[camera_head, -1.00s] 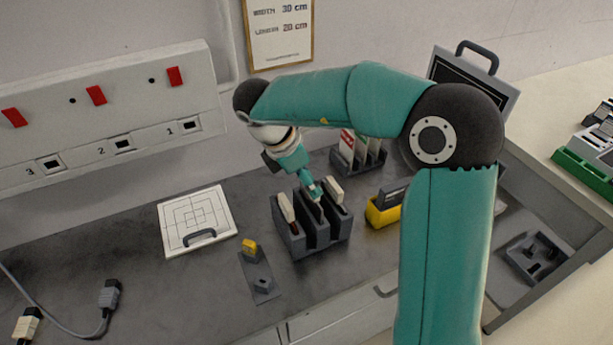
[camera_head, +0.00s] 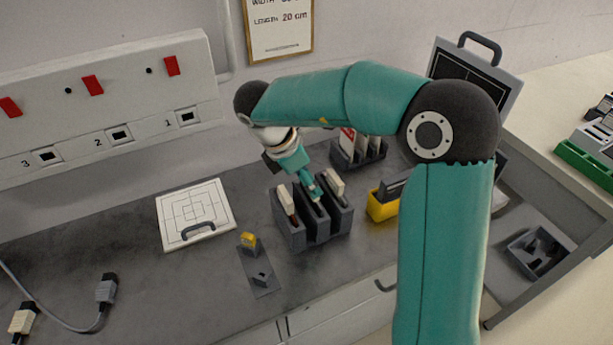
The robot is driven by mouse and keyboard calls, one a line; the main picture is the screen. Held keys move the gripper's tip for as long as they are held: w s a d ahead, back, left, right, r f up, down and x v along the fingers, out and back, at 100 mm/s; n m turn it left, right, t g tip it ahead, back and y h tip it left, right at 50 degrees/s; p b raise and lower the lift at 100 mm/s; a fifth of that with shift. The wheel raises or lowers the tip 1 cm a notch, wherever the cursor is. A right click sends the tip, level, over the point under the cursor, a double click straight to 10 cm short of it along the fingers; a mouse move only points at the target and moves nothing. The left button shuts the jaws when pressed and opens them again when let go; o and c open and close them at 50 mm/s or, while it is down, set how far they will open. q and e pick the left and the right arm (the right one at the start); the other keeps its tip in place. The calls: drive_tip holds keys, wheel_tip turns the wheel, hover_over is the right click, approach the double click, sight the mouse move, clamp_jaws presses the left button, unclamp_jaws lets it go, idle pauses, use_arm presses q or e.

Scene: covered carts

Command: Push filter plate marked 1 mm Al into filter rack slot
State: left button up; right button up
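A dark grey rack (camera_head: 291,234) with upright slots stands on the bench in the middle of the view. A pale-topped plate (camera_head: 286,201) is in its left slot and another pale-topped plate (camera_head: 334,183) is in its right part. My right gripper (camera_head: 315,194) reaches down from behind to the top of the rack's middle, between these plates. Its fingertips are small and overlap the rack, so I cannot tell whether they are open or what they touch. A dark plate edge seems to show beside them. No 1 mm Al marking is readable. My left gripper is not in view.
A second rack (camera_head: 345,160) with upright pale plates stands behind. A yellow holder (camera_head: 378,211) is close on the right. A white target board (camera_head: 195,213) and a small grey block with a yellow part (camera_head: 262,279) lie left. My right arm hides part of the bench.

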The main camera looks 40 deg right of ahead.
drive_tip(key=shift+f+b, duration=0.3)
drive_tip(key=shift+f, duration=0.25)
drive_tip(key=o, duration=1.3)
drive_tip(key=v, duration=1.2)
